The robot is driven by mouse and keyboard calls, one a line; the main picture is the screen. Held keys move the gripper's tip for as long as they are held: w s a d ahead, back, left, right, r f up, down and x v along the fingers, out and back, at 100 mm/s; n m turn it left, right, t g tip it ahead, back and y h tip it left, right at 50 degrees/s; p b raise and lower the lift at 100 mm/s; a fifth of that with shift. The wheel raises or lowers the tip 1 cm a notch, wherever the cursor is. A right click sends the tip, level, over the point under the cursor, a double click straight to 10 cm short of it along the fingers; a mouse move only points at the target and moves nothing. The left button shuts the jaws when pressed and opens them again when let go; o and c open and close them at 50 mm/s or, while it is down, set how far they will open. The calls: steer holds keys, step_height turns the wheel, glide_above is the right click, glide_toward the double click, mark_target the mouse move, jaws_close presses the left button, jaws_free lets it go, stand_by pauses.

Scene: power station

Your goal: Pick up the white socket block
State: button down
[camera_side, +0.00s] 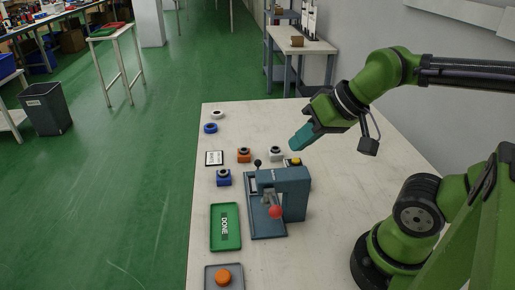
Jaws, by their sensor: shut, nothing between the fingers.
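The white socket block (275,154), with a dark round top, stands on the table just behind the blue-grey press. My gripper (295,145) is teal, shut and empty. In the picture its tip is a little to the right of the white block and slightly above it. The two look apart. How high the tip is over the table is hard to tell.
The press (290,183), with a red knob (275,212), stands in front of the white block. An orange block (243,157), a blue block (223,179), a small white sign (214,158), white ring (217,114) and blue ring (210,128) lie leftward. A green tray (216,240) is nearer.

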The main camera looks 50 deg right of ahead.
stand_by(0.3)
steer(key=shift+c, duration=2.2)
jaws_free()
steer(key=shift+d, duration=0.1)
